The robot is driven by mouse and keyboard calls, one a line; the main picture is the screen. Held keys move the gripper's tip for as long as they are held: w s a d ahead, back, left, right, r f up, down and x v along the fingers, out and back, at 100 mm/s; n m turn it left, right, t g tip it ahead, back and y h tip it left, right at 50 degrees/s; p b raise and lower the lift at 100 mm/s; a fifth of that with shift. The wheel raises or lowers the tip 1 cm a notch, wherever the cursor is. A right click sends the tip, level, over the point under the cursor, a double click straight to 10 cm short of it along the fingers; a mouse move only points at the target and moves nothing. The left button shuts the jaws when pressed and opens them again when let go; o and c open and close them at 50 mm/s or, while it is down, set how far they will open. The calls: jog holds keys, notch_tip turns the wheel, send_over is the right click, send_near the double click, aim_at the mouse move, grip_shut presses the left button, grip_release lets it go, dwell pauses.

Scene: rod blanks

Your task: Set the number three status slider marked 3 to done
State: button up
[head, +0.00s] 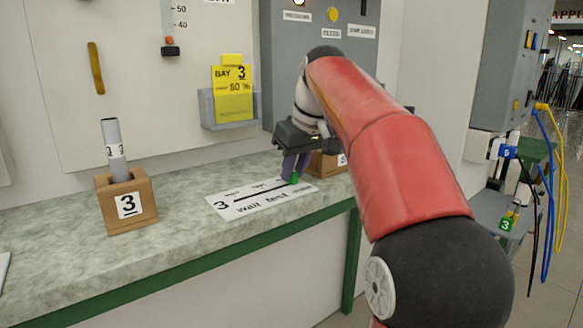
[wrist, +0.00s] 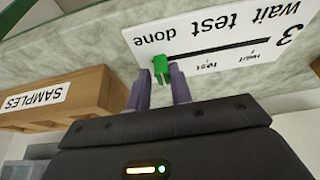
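The white slider plate marked 3 (head: 232,207) lies on the counter, printed "wait test done". It also shows in the wrist view (wrist: 205,30), turned around. Its green knob (head: 294,179) is at the end of the dark slot by the word "done", away from the 3; it also shows in the wrist view (wrist: 160,68). My gripper (head: 295,170) points down over that end. In the wrist view its two purple fingers (wrist: 160,85) stand apart, with the knob between or just beyond their tips and gaps visible beside it. The slot end under the knob is hidden.
A wooden SAMPLES box (wrist: 60,98) stands close beside my gripper. A wooden block marked 3 (head: 126,205) holding a grey rod (head: 114,150) stands at the left. A yellow bay card (head: 232,92) hangs on the wall. The counter front between block and plate is clear.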

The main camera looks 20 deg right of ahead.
jog(key=o, duration=0.3)
jog(key=shift+d, duration=0.15)
jog(key=p+v, duration=0.1)
jog(key=v, duration=0.6)
jog(key=shift+s+r+p, duration=0.15)
jog(key=shift+r+p, duration=0.25)
jog(key=s+a+f+m, duration=0.1)
jog(key=s+a+f, duration=0.1)
jog(key=s+f, duration=0.5)
jog(key=s+a+f+m+h, duration=0.1)
jog(key=s+a+f, duration=0.1)
jog(key=s+f, duration=0.6)
jog(key=s+a+f+m+t, duration=0.1)
jog(key=s+a+f, duration=0.2)
jog(key=s+f, duration=0.5)
notch_tip(320, 180, down, 4)
jog(key=shift+r+m, duration=0.1)
jog(key=shift+m, duration=0.2)
